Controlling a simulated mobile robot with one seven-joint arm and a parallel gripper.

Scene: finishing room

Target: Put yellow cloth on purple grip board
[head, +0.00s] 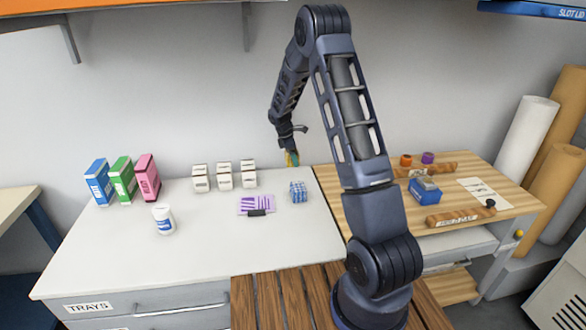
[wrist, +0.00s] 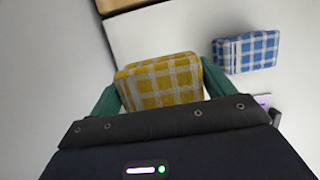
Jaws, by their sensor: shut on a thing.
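My gripper (head: 292,157) is shut on the yellow cloth (wrist: 160,82), a folded yellow and white checked block. In the wrist view the cloth sits between two green fingers. In the head view the cloth is a small yellow patch (head: 291,160), held above the back edge of the white counter and partly hidden by the fingers. The purple grip board (head: 256,203) lies flat on the counter, in front and to the left of my gripper. It has purple stripes and a dark clip at its front edge. A corner of it shows in the wrist view (wrist: 262,101).
A blue checked cloth (head: 298,192) lies right of the board. Several white boxes (head: 224,177) stand behind it. A white tub (head: 164,220) and three coloured boxes (head: 122,181) stand left. The counter (head: 205,260) is bare in front. A wooden bench (head: 490,212) adjoins on the right.

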